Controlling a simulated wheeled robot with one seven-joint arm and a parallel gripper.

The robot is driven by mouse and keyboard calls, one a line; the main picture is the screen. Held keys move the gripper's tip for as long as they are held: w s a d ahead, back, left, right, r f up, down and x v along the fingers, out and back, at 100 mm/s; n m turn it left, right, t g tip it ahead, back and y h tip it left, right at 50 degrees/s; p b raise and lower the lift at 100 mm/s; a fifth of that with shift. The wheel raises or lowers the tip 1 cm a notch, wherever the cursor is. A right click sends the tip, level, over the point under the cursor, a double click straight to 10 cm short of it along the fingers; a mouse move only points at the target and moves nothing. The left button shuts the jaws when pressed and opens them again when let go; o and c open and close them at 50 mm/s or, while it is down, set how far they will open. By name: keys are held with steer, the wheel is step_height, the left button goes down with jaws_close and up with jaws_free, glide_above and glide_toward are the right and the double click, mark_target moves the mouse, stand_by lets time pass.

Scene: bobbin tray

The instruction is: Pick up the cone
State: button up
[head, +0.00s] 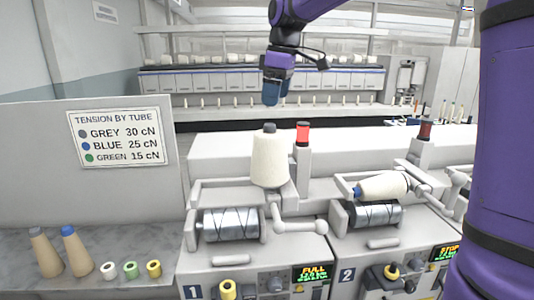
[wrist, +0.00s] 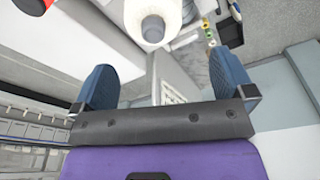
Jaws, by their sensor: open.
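A large cream cone (head: 270,160) with a grey tube tip stands nearly upright on machine 1, above its grooved metal drum (head: 231,224). The cone also shows from its tip end at the top of the wrist view (wrist: 165,8). My gripper (head: 271,101) hangs above the cone, apart from it. Its two blue fingers are spread with nothing between them in the wrist view (wrist: 163,78). A second, thinner cream cone (head: 382,187) with a blue tube end lies tilted on machine 2.
A red bobbin (head: 303,134) stands just right of the cone. Two tan tubes (head: 77,251) and small yarn rolls (head: 131,270) sit on the left counter. A tension sign (head: 119,137) is on the left panel. Machine 1's display (head: 313,273) reads FULL.

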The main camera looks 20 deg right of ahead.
mark_target(269, 132)
steer(key=shift+w+f, duration=0.15)
steer(key=shift+w, duration=0.35)
steer(key=shift+w+f, duration=0.15)
steer(key=shift+f, duration=0.15)
steer(key=f, duration=0.6)
steer(key=w+a+f, duration=0.1)
steer(key=f, duration=0.3)
steer(key=shift+c, duration=0.2)
steer(key=shift+r, duration=0.1)
steer(key=c, duration=1.2)
steer(key=shift+o, duration=0.2)
step_height(269, 132, up, 12)
